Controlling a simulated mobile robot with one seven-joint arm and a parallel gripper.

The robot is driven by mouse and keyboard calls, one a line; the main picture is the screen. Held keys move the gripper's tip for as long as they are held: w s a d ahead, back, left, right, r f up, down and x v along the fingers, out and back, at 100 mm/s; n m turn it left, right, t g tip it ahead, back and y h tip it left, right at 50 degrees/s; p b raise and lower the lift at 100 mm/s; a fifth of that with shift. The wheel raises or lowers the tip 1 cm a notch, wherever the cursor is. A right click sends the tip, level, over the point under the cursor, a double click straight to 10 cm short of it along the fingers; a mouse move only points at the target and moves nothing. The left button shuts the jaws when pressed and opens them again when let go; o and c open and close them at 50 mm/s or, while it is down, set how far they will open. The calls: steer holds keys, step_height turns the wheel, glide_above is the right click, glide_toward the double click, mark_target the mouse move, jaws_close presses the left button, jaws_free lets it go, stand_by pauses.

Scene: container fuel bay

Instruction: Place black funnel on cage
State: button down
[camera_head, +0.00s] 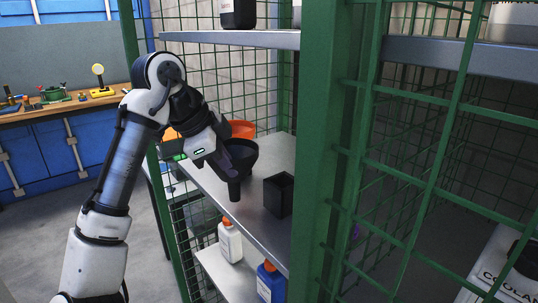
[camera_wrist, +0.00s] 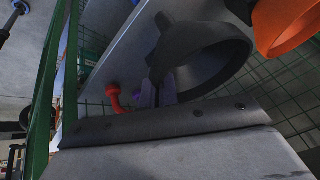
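The black funnel (camera_head: 241,158) is upright, spout down, over the middle shelf of the green cage (camera_head: 318,150). My gripper (camera_head: 224,164) reaches it from the left and is shut on its wall near the rim. In the wrist view the funnel (camera_wrist: 205,62) fills the upper middle, its wide mouth to the right and its spout to the upper left. The gripper fingers (camera_wrist: 158,91) meet its near side and are partly hidden by dark shadow. I cannot tell whether the spout tip touches the metal shelf (camera_head: 262,222).
An orange funnel (camera_head: 242,128) is just behind the black one. A black open box (camera_head: 279,194) stands to its right on the shelf. White (camera_head: 230,241) and blue (camera_head: 270,283) bottles stand on the lower shelf. The cage post and mesh (camera_head: 400,170) block the right side.

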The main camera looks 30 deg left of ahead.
steer(key=w+d, duration=0.1)
steer(key=w, duration=0.1)
steer(key=w+d+p, duration=0.1)
steer(key=w, duration=0.2)
steer(key=w+d, duration=0.1)
steer(key=w, duration=0.2)
steer(key=shift+d+r, duration=0.1)
steer(key=shift+d, duration=0.1)
steer(key=shift+f+p, duration=0.4)
steer(key=shift+f, duration=0.3)
steer(key=c, duration=1.7)
jaws_free()
steer(key=shift+r, duration=0.35)
steer(key=v, duration=1.2)
steer(key=shift+w, duration=0.1)
